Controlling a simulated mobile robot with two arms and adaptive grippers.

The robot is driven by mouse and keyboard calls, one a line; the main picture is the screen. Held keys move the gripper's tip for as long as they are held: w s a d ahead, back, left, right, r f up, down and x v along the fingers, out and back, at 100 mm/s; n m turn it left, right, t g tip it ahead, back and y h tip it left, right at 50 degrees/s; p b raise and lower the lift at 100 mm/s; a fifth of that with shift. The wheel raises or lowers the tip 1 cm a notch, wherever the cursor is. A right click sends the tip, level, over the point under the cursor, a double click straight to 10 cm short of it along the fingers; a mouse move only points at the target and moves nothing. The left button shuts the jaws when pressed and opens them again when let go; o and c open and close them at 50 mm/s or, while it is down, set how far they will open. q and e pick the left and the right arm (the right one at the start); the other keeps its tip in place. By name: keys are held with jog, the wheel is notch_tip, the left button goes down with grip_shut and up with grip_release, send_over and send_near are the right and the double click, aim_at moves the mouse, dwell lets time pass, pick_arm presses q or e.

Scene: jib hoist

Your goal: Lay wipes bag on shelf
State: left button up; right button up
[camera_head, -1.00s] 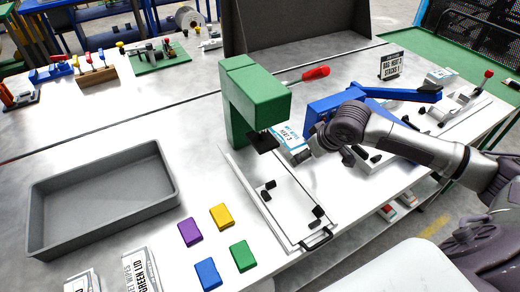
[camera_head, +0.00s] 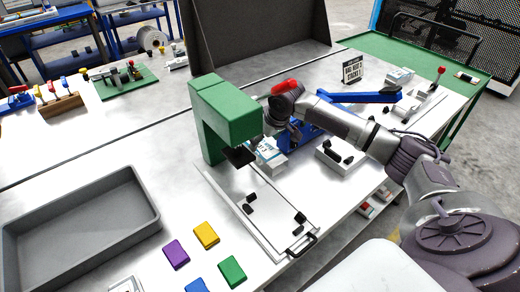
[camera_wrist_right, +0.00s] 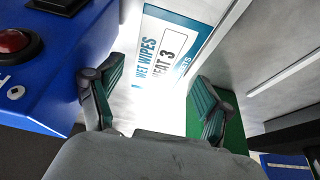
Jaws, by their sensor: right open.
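The wipes bag (camera_head: 267,155), white with blue print, lies by the green press (camera_head: 208,120) on the bench. In the right wrist view its "WET WIPES HEAT 3" label (camera_wrist_right: 165,55) shows beyond and between my fingers. My right gripper (camera_wrist_right: 157,95) is open and has nothing between its pads. In the head view the right gripper (camera_head: 275,128) is just above and behind the bag, partly hidden by its own wrist. Under the bench's front edge, a lower level with small red and white packs (camera_head: 367,208) shows partly. My left gripper is out of view.
A blue machine (camera_wrist_right: 45,60) with a red button stands close beside one finger. A grey bin (camera_head: 80,240) and several coloured blocks (camera_head: 206,235) are at left. A sign (camera_head: 352,70) stands at the back.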

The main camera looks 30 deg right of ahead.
aim_at(260, 146)
jog(key=x, duration=0.5)
jog(key=shift+w, duration=0.2)
jog(key=c, duration=1)
jog(key=shift+r, duration=0.15)
